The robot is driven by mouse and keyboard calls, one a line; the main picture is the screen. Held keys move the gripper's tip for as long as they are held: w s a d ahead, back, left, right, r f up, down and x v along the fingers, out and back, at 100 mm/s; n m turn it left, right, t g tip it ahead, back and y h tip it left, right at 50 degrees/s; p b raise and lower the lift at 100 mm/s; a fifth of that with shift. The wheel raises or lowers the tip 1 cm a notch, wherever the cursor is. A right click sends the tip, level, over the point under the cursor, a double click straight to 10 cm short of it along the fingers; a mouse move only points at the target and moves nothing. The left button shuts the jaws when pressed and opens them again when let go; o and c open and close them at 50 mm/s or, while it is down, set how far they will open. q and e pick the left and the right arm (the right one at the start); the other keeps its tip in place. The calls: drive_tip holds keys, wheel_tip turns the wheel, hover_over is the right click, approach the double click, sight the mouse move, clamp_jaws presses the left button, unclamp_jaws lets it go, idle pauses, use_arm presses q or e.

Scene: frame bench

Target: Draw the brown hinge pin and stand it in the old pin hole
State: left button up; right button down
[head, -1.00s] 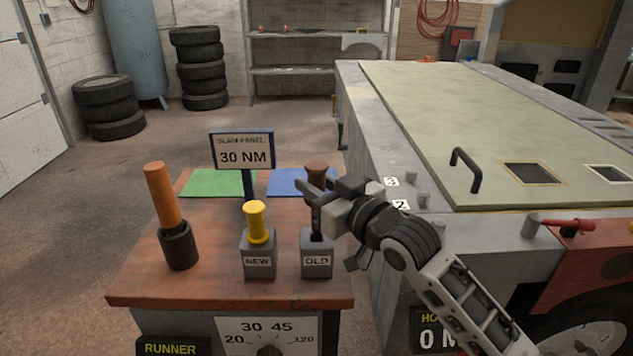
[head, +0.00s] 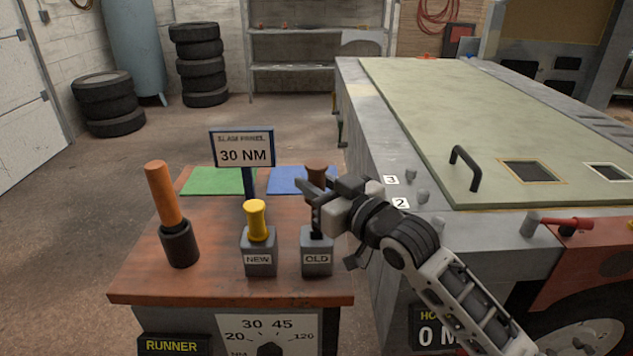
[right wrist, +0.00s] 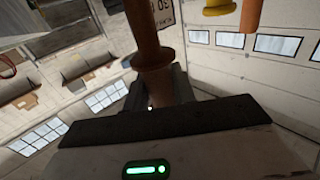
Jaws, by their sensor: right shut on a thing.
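The brown hinge pin (head: 317,172) stands upright over the grey block marked OLD (head: 317,262), and its head shows above my right gripper (head: 316,196). My right gripper is shut on the pin. In the right wrist view, the brown pin (right wrist: 146,45) rises from between the jaws. A dark, narrow part shows between the gripper and the top of the OLD block. I cannot tell whether the pin's tip is in the hole, as the gripper hides it. A yellow pin (head: 257,221) stands upright in the grey block marked NEW (head: 259,263). My left gripper is not in view.
An orange-handled tool (head: 161,195) stands in a dark holder at the left of the wooden bench top (head: 200,285). A sign reading 30 NM (head: 243,152) stands behind the blocks, near a green mat (head: 212,181) and a blue mat (head: 288,181). A large hatch panel (head: 480,120) lies right.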

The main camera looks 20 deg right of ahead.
drive_tip(key=shift+r+p, duration=0.15)
drive_tip(key=shift+p, duration=0.2)
drive_tip(key=shift+f, duration=0.2)
idle(0.4)
drive_tip(key=shift+f+b, duration=0.35)
drive_tip(key=shift+f+b, duration=1.15)
drive_tip(key=shift+f, duration=0.8)
drive_tip(key=shift+f+b, duration=1)
drive_tip(key=shift+f, duration=0.7)
drive_tip(key=c, duration=1.1)
unclamp_jaws()
drive_tip(key=shift+o, duration=0.2)
